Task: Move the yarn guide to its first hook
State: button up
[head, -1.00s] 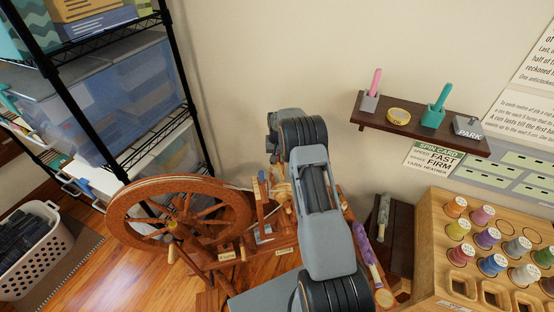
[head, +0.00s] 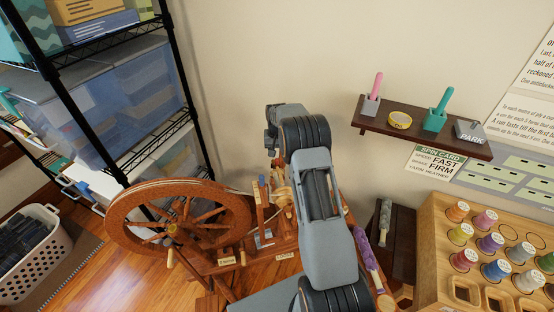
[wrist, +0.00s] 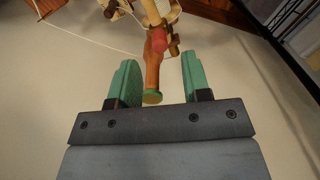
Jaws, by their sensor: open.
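The spinning wheel (head: 125,221) stands on the wooden floor, left of my arm in the head view. Its flyer and bobbin parts (head: 282,190) show partly behind my arm. In the wrist view my gripper (wrist: 157,62) is open, with its two green fingers apart. A brown wooden piece (wrist: 153,72) with a red part (wrist: 157,45) and a round green-topped end (wrist: 152,97) lies between the fingers in the picture; contact is not visible. A pale yarn strand (wrist: 85,38) runs past at the upper left. I cannot tell which small part is the yarn guide.
A black wire shelf (head: 110,165) with bins stands at the left, beside a white basket (head: 45,262). A wall shelf (head: 425,133) holds small pots and a PARK block. A wooden spool rack (head: 437,232) is at the right. The wall area above my arm is clear.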

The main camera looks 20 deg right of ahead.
notch_tip(320, 180, up, 9)
jog(key=shift+b, duration=0.3)
jog(key=shift+r, duration=0.1)
dwell(0.4)
